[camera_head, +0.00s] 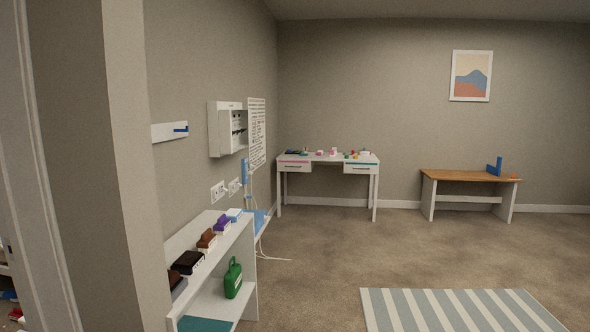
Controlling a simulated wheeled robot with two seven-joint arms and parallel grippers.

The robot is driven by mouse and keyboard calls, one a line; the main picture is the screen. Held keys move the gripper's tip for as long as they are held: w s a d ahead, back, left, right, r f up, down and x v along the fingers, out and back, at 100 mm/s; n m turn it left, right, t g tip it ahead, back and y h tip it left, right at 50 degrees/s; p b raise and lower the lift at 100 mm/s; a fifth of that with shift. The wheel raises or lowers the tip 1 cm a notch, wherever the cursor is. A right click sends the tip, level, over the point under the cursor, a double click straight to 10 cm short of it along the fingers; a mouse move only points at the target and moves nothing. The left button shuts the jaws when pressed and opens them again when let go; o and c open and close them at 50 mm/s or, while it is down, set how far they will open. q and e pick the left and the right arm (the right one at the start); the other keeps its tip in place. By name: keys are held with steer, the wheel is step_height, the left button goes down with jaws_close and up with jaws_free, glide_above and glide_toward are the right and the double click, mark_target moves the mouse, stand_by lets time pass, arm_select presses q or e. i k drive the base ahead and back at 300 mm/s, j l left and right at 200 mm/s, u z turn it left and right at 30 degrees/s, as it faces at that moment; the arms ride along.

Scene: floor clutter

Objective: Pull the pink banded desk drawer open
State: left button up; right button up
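A white desk (325,158) stands against the far wall, left of centre in the head view. Its left drawer (294,167) has a pink band along its top edge and a dark handle, and looks shut. Several small coloured items lie on the desktop. Neither of my grippers is in the view. The desk is well away across the room.
A white cord (275,258) trails on the carpet. A striped rug (455,310) lies front right. A wooden bench (468,176) stands at the back right. The middle carpet is clear.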

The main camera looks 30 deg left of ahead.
mark_target(281, 165)
steer(key=i+j+u, duration=0.15)
steer(key=i+u, duration=0.15)
steer(key=i, duration=0.2)
steer(key=i+j+u, duration=0.1)
steer(key=i+u, duration=0.15)
steer(key=i, duration=0.25)
steer(key=i+u, duration=0.2)
steer(key=i, duration=3.15)
steer(key=i+u, duration=0.1)
steer(key=i, duration=0.65)
steer(key=i+u, duration=0.15)
steer(key=i, duration=0.65)
steer(key=i+u, duration=0.1)
steer(key=i, duration=0.65)
steer(key=i+l+u, duration=0.15)
steer(key=i, duration=0.6)
steer(key=i+l, duration=0.05)
steer(key=l, duration=0.05)
